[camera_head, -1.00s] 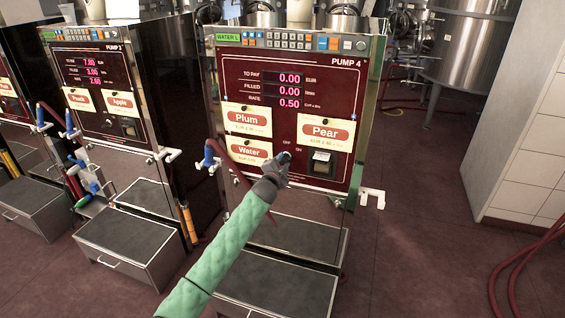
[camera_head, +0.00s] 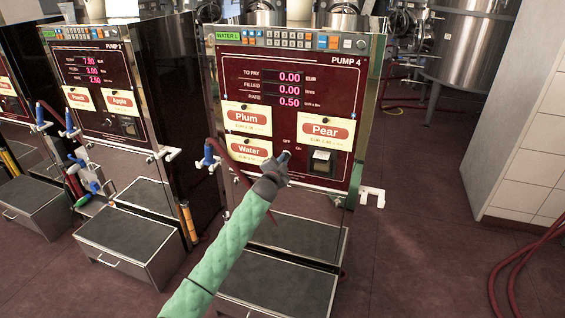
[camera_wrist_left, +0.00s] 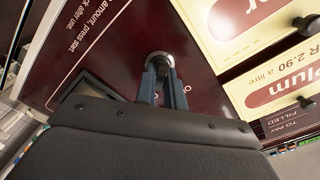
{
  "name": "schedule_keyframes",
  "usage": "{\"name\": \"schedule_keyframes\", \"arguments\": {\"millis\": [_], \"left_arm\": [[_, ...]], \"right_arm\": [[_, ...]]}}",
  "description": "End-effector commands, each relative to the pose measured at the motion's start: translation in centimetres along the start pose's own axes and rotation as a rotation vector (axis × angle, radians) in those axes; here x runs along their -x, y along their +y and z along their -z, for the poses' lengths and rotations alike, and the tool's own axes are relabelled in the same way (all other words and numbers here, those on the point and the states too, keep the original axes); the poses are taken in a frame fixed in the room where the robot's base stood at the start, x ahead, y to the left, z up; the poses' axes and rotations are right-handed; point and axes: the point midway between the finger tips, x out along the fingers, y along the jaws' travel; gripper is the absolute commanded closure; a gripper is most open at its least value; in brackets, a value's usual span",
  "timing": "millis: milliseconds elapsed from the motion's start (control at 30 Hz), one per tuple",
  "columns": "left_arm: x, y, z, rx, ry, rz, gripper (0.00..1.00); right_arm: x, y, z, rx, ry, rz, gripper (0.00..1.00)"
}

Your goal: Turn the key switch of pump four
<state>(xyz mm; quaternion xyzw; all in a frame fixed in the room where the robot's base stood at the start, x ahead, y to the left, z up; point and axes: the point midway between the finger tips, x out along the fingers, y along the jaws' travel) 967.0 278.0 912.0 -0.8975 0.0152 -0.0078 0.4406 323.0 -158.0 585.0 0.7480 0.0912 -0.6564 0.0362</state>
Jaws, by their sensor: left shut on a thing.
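Pump four (camera_head: 290,65) stands upright with a dark red front panel. Its display reads 0.00, 0.00 and 0.50. The key switch sits low on the panel between the Water and Pear cards, under small OFF and ON marks; in the head view my gripper mostly covers it. My left gripper (camera_head: 284,156), on a green padded arm, reaches it from the lower left. In the left wrist view the two blue-grey fingers (camera_wrist_left: 162,88) are shut on the round metal key switch (camera_wrist_left: 160,60). Its turn position cannot be told. My right gripper is not in view.
The Plum (camera_head: 247,117), Water (camera_head: 249,150) and Pear (camera_head: 325,132) cards surround the switch, with a slot unit (camera_head: 322,160) to its right. A hose with a blue nozzle (camera_head: 208,155) hangs at the pump's left. Pump 3 (camera_head: 95,95) stands further left.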

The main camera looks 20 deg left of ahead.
Motion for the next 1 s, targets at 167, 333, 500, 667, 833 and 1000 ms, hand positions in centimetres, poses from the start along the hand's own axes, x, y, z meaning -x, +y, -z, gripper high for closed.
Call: {"name": "schedule_keyframes", "arguments": {"millis": [167, 333, 500, 667, 833, 1000], "left_arm": [[0.0, 0.2, -0.1, 0.148, -0.001, -0.001, 1.00], [0.1, 0.2, -0.1, 0.309, -0.002, -0.002, 1.00], [0.0, 0.2, -0.1, 0.470, -0.003, -0.002, 1.00], [0.0, 0.2, 0.0, 0.611, -0.003, -0.002, 1.00], [0.0, 0.2, 0.0, 0.740, -0.003, -0.002, 1.00], [0.0, 0.2, -0.1, 0.834, -0.003, -0.001, 1.00]], "right_arm": [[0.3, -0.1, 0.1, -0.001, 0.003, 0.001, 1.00], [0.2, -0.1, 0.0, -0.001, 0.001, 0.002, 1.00], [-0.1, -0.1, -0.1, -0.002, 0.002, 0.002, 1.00], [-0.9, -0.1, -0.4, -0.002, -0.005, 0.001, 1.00], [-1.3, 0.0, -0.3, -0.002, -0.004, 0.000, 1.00], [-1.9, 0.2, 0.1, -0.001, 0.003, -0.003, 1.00]]}}
